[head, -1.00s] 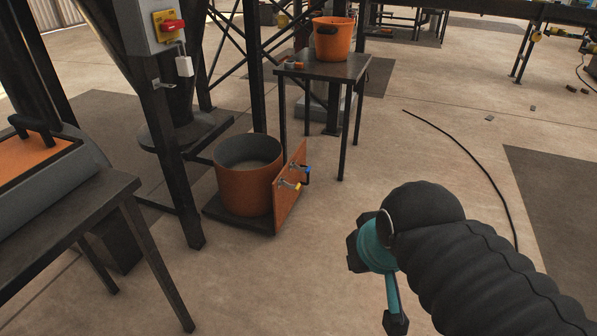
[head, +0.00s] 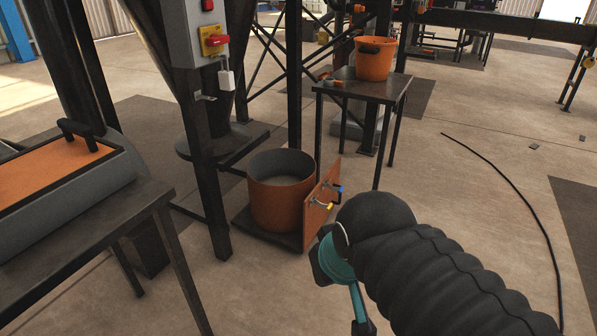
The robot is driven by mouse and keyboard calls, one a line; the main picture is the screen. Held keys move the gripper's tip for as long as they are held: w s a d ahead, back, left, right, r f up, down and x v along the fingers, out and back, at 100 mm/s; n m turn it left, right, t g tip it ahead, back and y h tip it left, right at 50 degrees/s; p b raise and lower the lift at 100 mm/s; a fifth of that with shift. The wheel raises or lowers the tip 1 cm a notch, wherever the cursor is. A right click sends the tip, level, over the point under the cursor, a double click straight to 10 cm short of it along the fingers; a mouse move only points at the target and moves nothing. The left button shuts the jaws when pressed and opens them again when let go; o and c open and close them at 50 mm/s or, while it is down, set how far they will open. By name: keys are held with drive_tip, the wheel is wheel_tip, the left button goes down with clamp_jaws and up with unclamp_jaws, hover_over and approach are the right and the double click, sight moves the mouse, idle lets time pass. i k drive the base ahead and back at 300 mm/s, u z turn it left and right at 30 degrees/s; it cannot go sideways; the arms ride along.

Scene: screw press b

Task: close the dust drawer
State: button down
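The dust drawer is a low dark tray (head: 267,233) with an upright orange front panel (head: 321,203) at its right end. It stands pulled out on the floor, clear of the black frame. A round orange bin (head: 276,200) sits on the tray. The panel carries a handle with a blue part (head: 337,188) and a fitting with a yellow end (head: 329,206). My arm comes in from the lower right, in a black ribbed sleeve with a teal joint. It lies in front of and right of the panel in the picture. My gripper's fingers cannot be made out.
A small dark table (head: 372,88) with an orange bucket (head: 376,58) stands behind the drawer. A black frame leg (head: 211,170) is left of it. A dark bench (head: 100,235) fills the lower left. A black cable (head: 513,190) lies on the floor at right.

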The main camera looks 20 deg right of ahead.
sight(281, 210)
drive_tip(key=i, duration=0.8)
drive_tip(key=z, duration=0.65)
drive_tip(key=i, duration=0.4)
drive_tip(key=z, duration=0.25)
